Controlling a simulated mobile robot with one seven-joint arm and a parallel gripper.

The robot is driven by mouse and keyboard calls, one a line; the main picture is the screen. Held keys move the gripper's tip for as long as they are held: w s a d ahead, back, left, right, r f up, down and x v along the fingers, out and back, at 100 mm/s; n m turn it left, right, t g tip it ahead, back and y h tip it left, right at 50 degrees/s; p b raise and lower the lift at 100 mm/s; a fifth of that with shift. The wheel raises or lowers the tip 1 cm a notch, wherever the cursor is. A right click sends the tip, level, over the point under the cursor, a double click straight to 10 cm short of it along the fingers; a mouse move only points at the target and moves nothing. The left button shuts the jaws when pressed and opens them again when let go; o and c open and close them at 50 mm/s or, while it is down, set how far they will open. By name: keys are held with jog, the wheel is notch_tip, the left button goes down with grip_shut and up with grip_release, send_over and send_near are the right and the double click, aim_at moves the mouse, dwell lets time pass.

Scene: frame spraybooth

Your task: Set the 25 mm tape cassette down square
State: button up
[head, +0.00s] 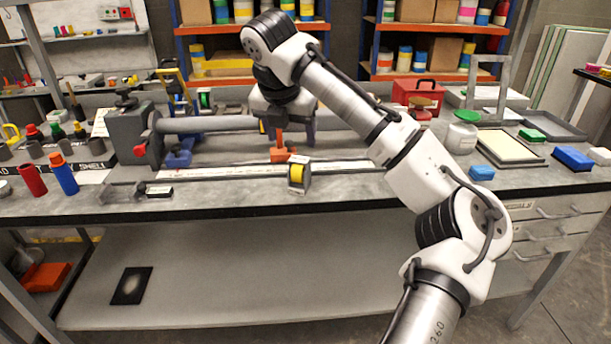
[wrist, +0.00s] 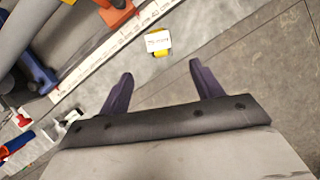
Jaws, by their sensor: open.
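The tape cassette (head: 298,175) stands on the bench near the front edge, beside a long white rule. It has a yellow core in a grey case and looks turned slightly off the bench edge. In the wrist view the cassette (wrist: 158,42) shows a white label with small print and some yellow, just beyond my fingertips and between their lines. My gripper (wrist: 160,74) is open and empty, its two dark fingers apart.
A white rule (head: 340,168) runs along the bench. A grey tube (head: 210,124) in a dark clamp block (head: 133,135) lies behind it, with an orange clamp (head: 279,152). Red (head: 32,180) and blue (head: 64,175) bottles stand left. Bench front right of the cassette looks clear.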

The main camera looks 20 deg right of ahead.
aim_at(299, 162)
jog(key=x, duration=0.8)
jog(key=shift+s+d, duration=0.1)
jog(key=shift+d, duration=0.05)
jog(key=shift+p+x, duration=0.65)
jog(key=shift+x, duration=2.2)
jog(key=c, duration=1.2)
jog(key=shift+w, duration=0.2)
